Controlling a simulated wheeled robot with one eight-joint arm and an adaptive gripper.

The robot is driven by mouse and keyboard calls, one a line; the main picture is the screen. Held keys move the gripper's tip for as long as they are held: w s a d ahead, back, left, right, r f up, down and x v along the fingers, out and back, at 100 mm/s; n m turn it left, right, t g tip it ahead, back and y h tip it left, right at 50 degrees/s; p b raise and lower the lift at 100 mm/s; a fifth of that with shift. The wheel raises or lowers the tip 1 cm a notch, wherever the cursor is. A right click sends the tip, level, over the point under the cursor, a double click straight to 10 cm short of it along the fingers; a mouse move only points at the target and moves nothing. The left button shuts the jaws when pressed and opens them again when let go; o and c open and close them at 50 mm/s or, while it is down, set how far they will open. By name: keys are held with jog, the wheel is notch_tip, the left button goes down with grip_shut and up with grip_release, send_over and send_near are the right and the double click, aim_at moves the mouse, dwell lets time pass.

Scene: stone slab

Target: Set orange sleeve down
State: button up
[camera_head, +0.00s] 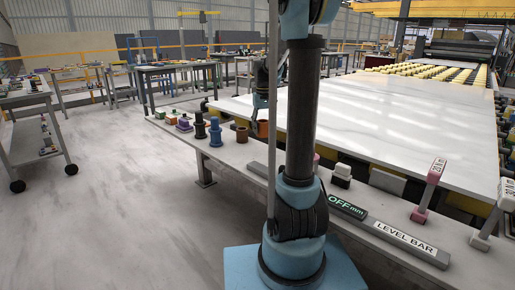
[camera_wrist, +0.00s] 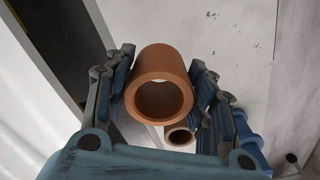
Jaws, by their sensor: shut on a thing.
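An orange sleeve (camera_wrist: 146,62) fills the middle of the wrist view, its open end facing the camera. My gripper (camera_wrist: 161,75) is shut on it, with one finger on each side. In the head view my gripper (camera_head: 262,118) and the orange sleeve (camera_head: 262,130) show just left of my arm column, over the bench near the slab edge. I cannot tell whether the sleeve touches the bench. A second, brown sleeve (camera_head: 242,135) stands on the bench just left of it. It also shows in the wrist view (camera_wrist: 179,137), below the held one.
On the bench (camera_head: 222,153), a blue spool (camera_head: 215,133), a black spool (camera_head: 200,128) and smaller pieces stand to the left. The large white stone slab (camera_head: 400,120) lies behind. A level bar (camera_head: 405,240) and pink-handled tool (camera_head: 428,192) are to the right.

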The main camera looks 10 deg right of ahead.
jog(key=shift+a+f, duration=0.2)
jog(key=shift+f, duration=3.6)
jog(key=o, duration=1.1)
jog(key=shift+f, duration=0.1)
notch_tip(320, 180, up, 12)
